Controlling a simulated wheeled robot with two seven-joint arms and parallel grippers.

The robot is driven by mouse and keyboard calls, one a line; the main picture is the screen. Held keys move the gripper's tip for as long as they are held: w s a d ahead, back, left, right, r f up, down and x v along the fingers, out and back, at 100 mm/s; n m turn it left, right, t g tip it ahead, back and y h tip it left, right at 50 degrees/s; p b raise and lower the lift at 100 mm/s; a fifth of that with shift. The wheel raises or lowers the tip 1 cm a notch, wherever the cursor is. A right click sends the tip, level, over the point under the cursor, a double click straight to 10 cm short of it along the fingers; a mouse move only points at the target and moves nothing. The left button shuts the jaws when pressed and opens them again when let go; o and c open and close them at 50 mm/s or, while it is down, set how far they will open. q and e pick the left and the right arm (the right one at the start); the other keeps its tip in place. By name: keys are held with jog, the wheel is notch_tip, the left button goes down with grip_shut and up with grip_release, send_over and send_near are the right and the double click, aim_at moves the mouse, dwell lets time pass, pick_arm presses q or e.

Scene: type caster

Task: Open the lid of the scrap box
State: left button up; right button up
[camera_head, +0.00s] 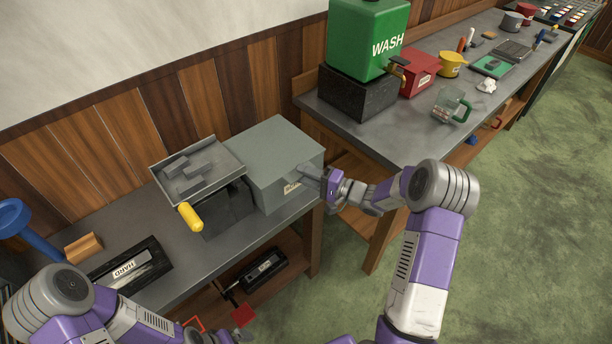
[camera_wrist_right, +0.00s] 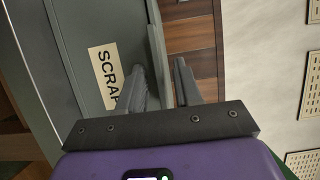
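The scrap box (camera_head: 272,150) is a grey metal box at the right end of the low bench, with its flat lid down. Its SCRAP label (camera_wrist_right: 107,76) shows in the right wrist view. My right gripper (camera_head: 306,176) is at the box's front, near the right corner. In the right wrist view its two fingers (camera_wrist_right: 160,88) stand apart, on either side of a narrow grey lip of the box (camera_wrist_right: 156,45). I cannot tell if they touch it. My left arm is low at the bottom left, and its fingers are not clear.
A grey tray with blocks (camera_head: 198,171) and a yellow handle (camera_head: 190,217) stand left of the box. The higher bench to the right holds a green WASH tank (camera_head: 365,40) and a glass mug (camera_head: 448,105).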

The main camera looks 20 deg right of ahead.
grip_shut()
jog(key=shift+r, duration=0.1)
dwell(0.3)
